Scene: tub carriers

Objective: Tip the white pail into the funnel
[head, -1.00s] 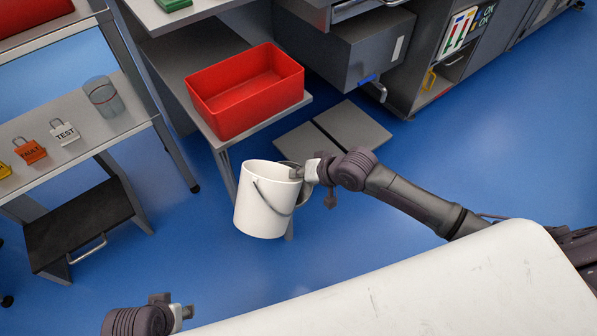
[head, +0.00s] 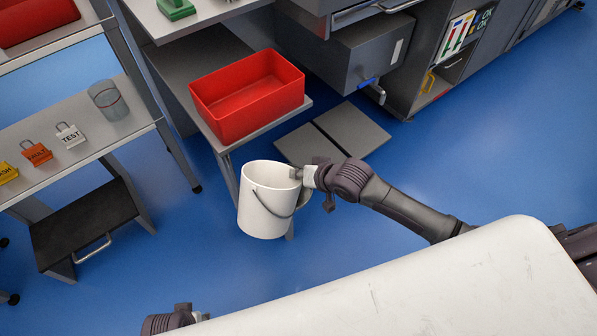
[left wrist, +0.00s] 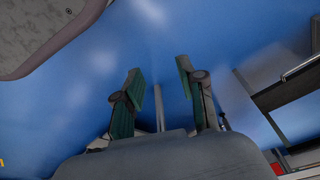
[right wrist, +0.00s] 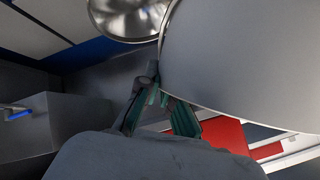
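The white pail (head: 265,215) hangs upright above the blue floor in the head view, its open mouth up and its wire handle down across its side. It fills the upper right of the right wrist view (right wrist: 245,55). My right gripper (head: 298,174) is at the pail's right rim, shut on it; its fingers (right wrist: 155,95) meet at the pail's edge. My left gripper (left wrist: 160,75) is open and empty; only part of it shows at the head view's bottom edge. A shiny round metal bowl shape (right wrist: 128,18) sits beside the pail; I cannot tell whether it is the funnel.
A red tub (head: 235,128) stands on the low grey shelf behind the pail. A shelf unit (head: 100,135) with padlock-shaped tags and a glass jar (head: 108,100) is at left. Floor at right is clear.

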